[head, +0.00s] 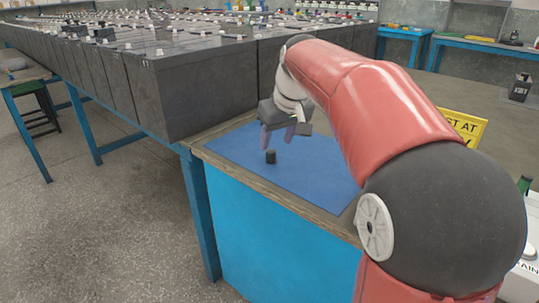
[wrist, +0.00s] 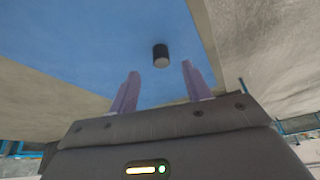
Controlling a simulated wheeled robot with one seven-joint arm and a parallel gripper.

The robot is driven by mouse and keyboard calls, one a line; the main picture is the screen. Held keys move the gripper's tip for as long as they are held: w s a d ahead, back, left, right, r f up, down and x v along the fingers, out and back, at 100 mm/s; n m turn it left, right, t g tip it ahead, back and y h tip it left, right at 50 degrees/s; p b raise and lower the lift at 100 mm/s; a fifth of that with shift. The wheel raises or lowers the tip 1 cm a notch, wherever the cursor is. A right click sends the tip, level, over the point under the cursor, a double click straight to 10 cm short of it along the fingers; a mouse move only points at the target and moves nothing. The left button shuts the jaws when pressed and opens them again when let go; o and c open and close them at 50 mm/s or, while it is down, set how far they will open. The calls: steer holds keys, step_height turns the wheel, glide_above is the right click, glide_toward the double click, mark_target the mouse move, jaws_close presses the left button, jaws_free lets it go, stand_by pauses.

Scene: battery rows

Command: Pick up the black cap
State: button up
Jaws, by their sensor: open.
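The black cap (head: 271,157) is a small dark cylinder standing on the blue mat (head: 232,160), near the mat's front left part. My gripper (head: 277,136) is above the mat, pointing down, with its two purple fingers apart and nothing between them. In the head view the fingertips are just above and behind the cap. In the wrist view the cap (wrist: 161,55) appears beyond the fingertips of my gripper (wrist: 160,68), roughly centred between them and apart from both.
A long row of grey battery blocks (head: 205,90) stands close by on the left. A yellow sign (head: 465,126) is on the right, partly behind my arm. The blue mat around the cap is clear. The bench's wooden edge (head: 270,195) runs along the front.

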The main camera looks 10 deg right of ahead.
mark_target(271, 151)
steer(key=x, duration=0.4)
steer(key=shift+w+a+f, duration=0.15)
steer(key=shift+w+a, duration=0.05)
steer(key=shift+w, duration=0.15)
steer(key=c, duration=1)
steer(key=shift+c, duration=0.2)
